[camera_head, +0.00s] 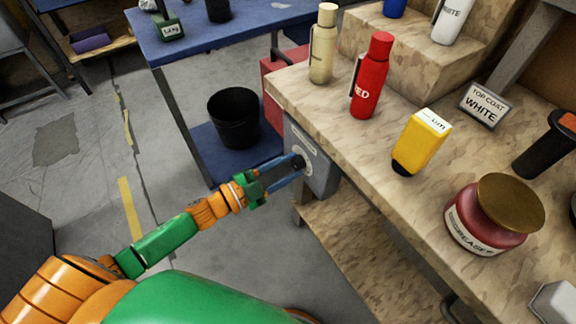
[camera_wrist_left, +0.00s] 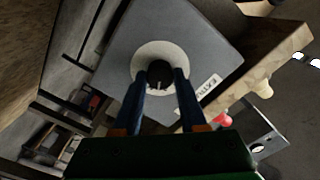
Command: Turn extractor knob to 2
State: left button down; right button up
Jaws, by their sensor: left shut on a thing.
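The extractor box (camera_head: 320,172) is a grey panel fixed at the front left edge of the workbench, under its top. In the left wrist view the extractor box (camera_wrist_left: 195,38) shows a round pale dial plate (camera_wrist_left: 160,52) with a dark knob (camera_wrist_left: 160,72) at its middle. My left gripper (camera_head: 297,163) reaches the dial from the left, its blue fingers shut on the knob. In the left wrist view the fingers of the left gripper (camera_wrist_left: 160,88) lie on both sides of the knob. The knob's setting is too small to read. My right gripper is not in view.
The stone-patterned workbench (camera_head: 300,95) holds a beige bottle (camera_head: 323,45), a red bottle (camera_head: 372,78), a yellow container (camera_head: 422,143) and a dark red jar (camera_head: 485,225). A lower shelf (camera_head: 350,250) lies under it. A black bin (camera_head: 235,118) stands on a blue shelf behind.

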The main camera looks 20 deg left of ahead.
pick_arm(q)
jog(key=shift+m, duration=1.8)
jog(key=shift+c, duration=2.3)
grip_release()
jog(key=v, duration=0.7)
